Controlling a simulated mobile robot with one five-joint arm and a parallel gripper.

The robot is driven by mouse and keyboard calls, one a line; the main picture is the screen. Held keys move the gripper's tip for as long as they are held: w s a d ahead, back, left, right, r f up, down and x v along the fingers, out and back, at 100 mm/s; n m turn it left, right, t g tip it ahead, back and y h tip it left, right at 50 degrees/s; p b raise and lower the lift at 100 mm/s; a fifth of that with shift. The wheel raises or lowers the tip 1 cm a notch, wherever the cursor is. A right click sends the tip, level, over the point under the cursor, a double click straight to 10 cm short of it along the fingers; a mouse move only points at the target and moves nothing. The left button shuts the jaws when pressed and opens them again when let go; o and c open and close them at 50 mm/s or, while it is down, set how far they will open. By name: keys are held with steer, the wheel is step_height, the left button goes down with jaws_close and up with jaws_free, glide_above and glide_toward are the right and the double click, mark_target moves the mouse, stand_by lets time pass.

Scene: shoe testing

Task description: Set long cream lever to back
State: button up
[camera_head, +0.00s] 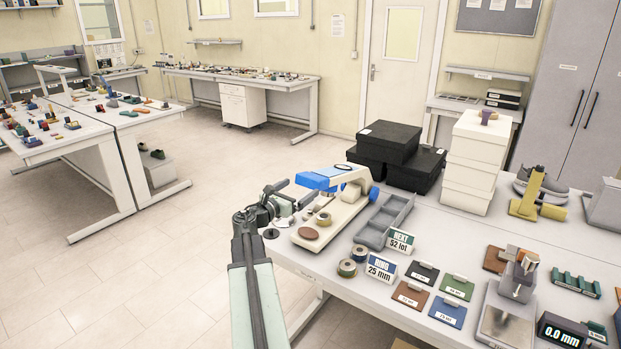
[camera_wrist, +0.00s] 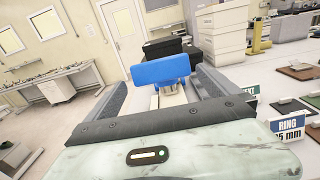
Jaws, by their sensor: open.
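A cream bench device (camera_head: 335,222) stands at the near left corner of the table. A long cream arm (camera_head: 352,175) on top of it reaches left and carries a blue block (camera_head: 318,179) at its end. I take this arm to be the cream lever; its exact tilt is hard to tell. My gripper (camera_head: 283,199) is open just left of the device, close to the blue block. In the wrist view the blue block (camera_wrist: 160,69) shows between and beyond my open fingers (camera_wrist: 164,82), with a cream part below it. Contact cannot be told.
A grey tray (camera_head: 385,222) lies right of the device. Black boxes (camera_head: 390,140) and stacked white boxes (camera_head: 470,165) stand behind. Tape rolls (camera_head: 347,267), a ring sign (camera_head: 382,268) and coloured sample cards (camera_head: 410,294) lie in front. Floor left of the table is clear.

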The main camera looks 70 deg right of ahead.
mark_target(311, 180)
steer(key=x, duration=0.8)
